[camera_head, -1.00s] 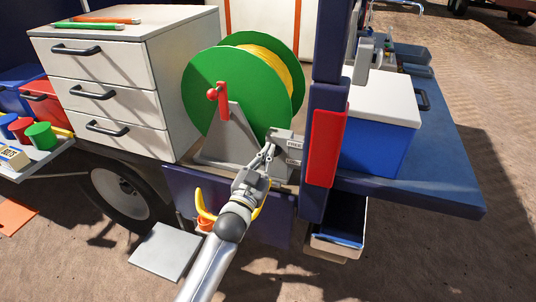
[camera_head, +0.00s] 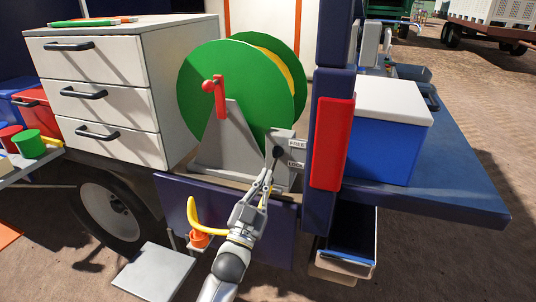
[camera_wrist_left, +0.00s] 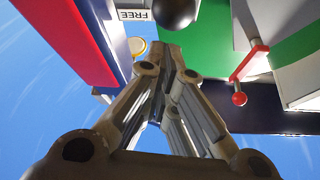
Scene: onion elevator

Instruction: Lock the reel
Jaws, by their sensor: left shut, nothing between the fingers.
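The reel (camera_head: 222,75) has green discs with yellow line between them and a red crank (camera_head: 217,98). It sits on a grey stand (camera_head: 226,150). Right of the stand is a grey lock box (camera_head: 283,135) with a FREE label (camera_head: 297,144) above a LOCK label (camera_head: 296,164). A black knob (camera_head: 278,152) is left of the labels; its exact setting is unclear. My left gripper (camera_head: 267,174) is shut and empty, just below the knob. In the left wrist view, the knob (camera_wrist_left: 174,10) is beyond the fingertips, apparently apart from them. My right gripper is out of view.
A white drawer cabinet (camera_head: 105,85) stands left of the reel. A dark blue post with a red panel (camera_head: 331,145) is close on the right, beside a blue cooler (camera_head: 386,145). A yellow hook (camera_head: 200,217) projects below the deck.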

